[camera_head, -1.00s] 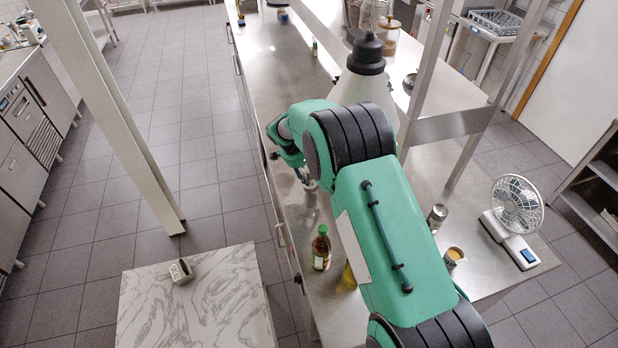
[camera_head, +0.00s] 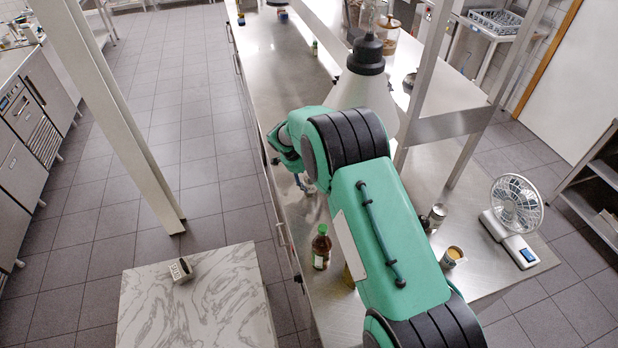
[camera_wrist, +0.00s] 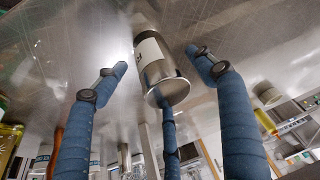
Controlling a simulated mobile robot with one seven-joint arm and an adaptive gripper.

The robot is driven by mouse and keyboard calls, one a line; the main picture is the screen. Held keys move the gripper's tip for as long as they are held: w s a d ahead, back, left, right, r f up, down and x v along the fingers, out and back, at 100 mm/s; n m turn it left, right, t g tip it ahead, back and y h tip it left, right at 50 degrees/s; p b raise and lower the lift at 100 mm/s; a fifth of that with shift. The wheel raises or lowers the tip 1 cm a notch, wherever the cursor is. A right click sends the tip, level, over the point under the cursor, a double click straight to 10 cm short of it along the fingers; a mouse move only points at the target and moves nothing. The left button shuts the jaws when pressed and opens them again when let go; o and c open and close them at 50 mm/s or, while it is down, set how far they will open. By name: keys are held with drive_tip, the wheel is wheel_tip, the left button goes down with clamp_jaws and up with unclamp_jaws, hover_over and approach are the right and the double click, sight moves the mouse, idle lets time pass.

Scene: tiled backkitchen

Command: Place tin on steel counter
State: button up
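A silver tin (camera_wrist: 158,65) with a white label shows in the wrist view, its shiny end towards the camera. It appears to rest on the steel counter (camera_wrist: 85,30), which fills the top of that view. My gripper (camera_wrist: 165,70) is open, its blue fingers spread around the tin with visible gaps. In the head view my gripper (camera_head: 303,184) is low over the left side of the steel counter (camera_head: 290,225), largely hidden by my arm. A small pale part of the tin (camera_head: 309,188) shows beside the fingers; the rest is hidden.
A green-capped bottle (camera_head: 321,248) stands nearer on the counter, with a yellowish bottle (camera_head: 349,277) mostly behind my arm. A metal can (camera_head: 438,213), a cup (camera_head: 452,256) and a fan (camera_head: 516,207) stand right. A marble-topped table (camera_head: 220,300) is at lower left, with a small object (camera_head: 181,269).

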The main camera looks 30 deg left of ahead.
drive_tip(key=shift+r, duration=0.15)
drive_tip(key=b+v, duration=0.1)
drive_tip(key=v, duration=1.1)
idle(0.9)
